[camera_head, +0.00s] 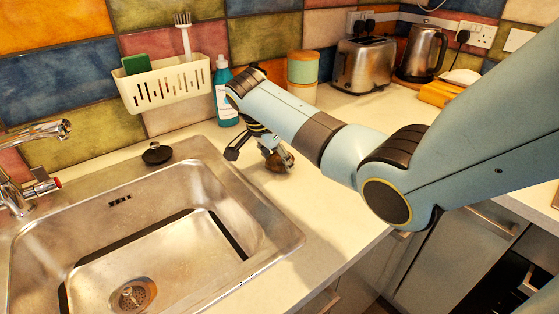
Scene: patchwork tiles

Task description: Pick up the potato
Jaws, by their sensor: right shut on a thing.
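The potato (277,163) is a small brown lump on the counter side to the right of the sink, partly hidden by my right gripper. My right gripper (268,155) reaches down at the end of the pale blue arm and is shut on the potato. I cannot tell whether the potato touches the worktop. My left gripper is out of view.
A steel sink (285,232) with a tap (35,133) fills the left. A blue-green soap bottle (224,95) and a canister (302,72) stand behind the gripper. A toaster (364,65) and kettle (423,52) stand at the back right. The worktop in front of the gripper is clear.

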